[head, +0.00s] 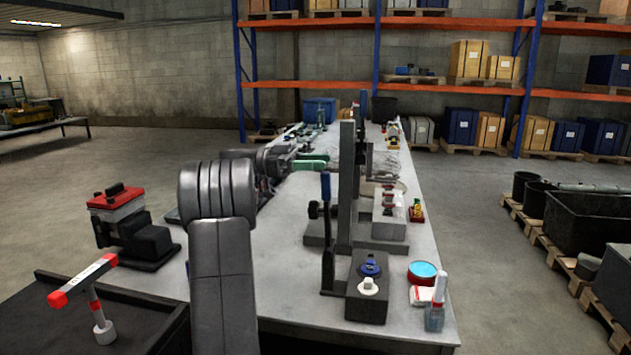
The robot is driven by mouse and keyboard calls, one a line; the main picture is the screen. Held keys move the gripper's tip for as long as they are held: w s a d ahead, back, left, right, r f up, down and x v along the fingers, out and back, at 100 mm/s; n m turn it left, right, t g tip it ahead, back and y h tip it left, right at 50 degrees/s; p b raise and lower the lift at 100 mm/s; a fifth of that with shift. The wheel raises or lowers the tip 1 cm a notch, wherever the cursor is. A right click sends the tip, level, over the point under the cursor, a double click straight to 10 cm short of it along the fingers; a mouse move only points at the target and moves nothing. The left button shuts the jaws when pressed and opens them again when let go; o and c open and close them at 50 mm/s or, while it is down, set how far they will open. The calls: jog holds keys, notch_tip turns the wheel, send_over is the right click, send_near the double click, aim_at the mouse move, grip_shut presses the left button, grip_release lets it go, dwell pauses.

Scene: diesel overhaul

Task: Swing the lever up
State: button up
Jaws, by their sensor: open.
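An upright lever with a blue grip (325,186) stands near the middle of the bench. Its dark rod runs down beside a dark box (367,292) with a blue knob and a white knob on top. A second tall dark upright with a blue top (363,103) stands farther back; I cannot tell whether it is a lever too. My gripper (316,162) has green fingers and points right, open and empty. In the picture it is just above and left of the blue grip, apparently farther back. My arm hides part of the bench's left side.
A grey press stand (345,185) rises right of the lever. A blue-topped round tin (422,272) and a bottle (436,305) sit at the bench's right edge. A red-topped device (117,197) and a red-ended T-handle (85,280) are at left.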

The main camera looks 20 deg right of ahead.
aim_at(322, 186)
notch_tip(322, 186, up, 4)
jog(key=shift+r, duration=0.1)
dwell(0.4)
notch_tip(322, 186, down, 10)
jog(key=shift+r, duration=0.25)
jog(key=shift+f, duration=0.25)
jog(key=shift+s+d+r+p, duration=0.1)
jog(key=shift+s+d+p, duration=0.15)
jog(key=shift+p, duration=0.2)
jog(key=shift+w, duration=0.1)
